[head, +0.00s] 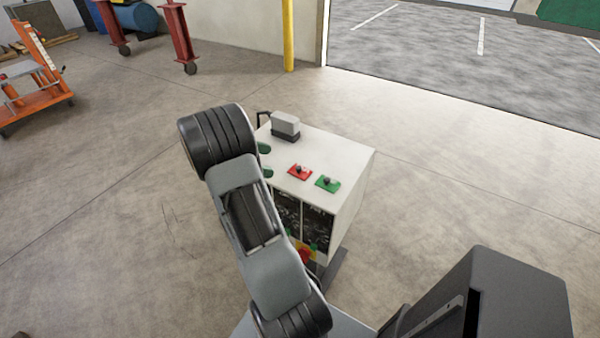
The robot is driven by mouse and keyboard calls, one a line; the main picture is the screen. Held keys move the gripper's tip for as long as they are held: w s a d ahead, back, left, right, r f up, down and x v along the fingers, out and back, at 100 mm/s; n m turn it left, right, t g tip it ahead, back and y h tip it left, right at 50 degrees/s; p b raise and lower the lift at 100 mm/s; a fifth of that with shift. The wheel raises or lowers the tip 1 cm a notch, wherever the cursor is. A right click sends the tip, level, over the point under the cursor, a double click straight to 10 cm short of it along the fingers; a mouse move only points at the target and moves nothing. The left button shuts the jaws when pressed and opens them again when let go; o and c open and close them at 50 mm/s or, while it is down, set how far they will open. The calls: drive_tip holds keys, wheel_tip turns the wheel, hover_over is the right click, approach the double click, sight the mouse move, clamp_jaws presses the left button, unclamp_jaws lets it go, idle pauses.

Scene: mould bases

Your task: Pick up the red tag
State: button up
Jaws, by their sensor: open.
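A red tag (293,173), a small flat red plate with a dark and pale knob-like piece on it, lies on top of a white cabinet (345,160). A similar green plate (327,185) lies to its right, a small gap apart. My arm rises in front of the cabinet's left side, its elbow left of the cabinet. My gripper does not clearly show; the far part of the arm is hidden behind the nearer links. The red tag is uncovered, and no gripper is seen touching it.
A grey box (285,125) stands at the cabinet's back left. Two dark green pieces (267,173) at its left edge are partly hidden by my arm. Red and yellow items (305,250) show low at the front. Open floor surrounds the cabinet; a yellow post (288,35) stands behind.

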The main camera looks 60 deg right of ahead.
sight(297, 167)
drive_tip(key=p+x, duration=0.1)
drive_tip(key=x, duration=0.9)
drive_tip(key=shift+s+d+f, duration=0.1)
drive_tip(key=shift+s+f, duration=0.15)
drive_tip(key=shift+c, duration=0.3)
drive_tip(key=c, duration=1.2)
drive_tip(key=shift+f, duration=0.15)
clamp_jaws()
drive_tip(key=shift+s, duration=0.1)
